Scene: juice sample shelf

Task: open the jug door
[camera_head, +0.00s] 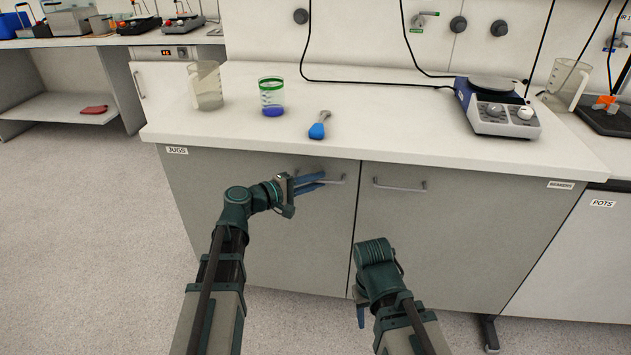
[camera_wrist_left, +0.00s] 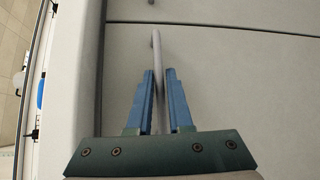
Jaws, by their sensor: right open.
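The jug door (camera_head: 195,190) is the left grey cabinet door under the JUGS label (camera_head: 176,150); it is closed, flush with the right door. Its metal handle (camera_head: 333,182) is a bar near the door's right upper edge. My left gripper (camera_head: 322,180) is at this handle, with its blue fingers close together around the bar. In the left wrist view the handle (camera_wrist_left: 156,45) runs between the two fingers (camera_wrist_left: 159,75). My right gripper (camera_head: 360,308) hangs low in front of the right door, empty; its fingers are mostly hidden behind my right arm.
The right door (camera_head: 460,230) has its own handle (camera_head: 399,186). The white worktop (camera_head: 400,120) above holds a clear jug (camera_head: 206,88), a beaker with blue liquid (camera_head: 272,100), a blue-ended tool (camera_head: 318,128) and a hotplate (camera_head: 497,108). The floor (camera_head: 90,240) at left is clear.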

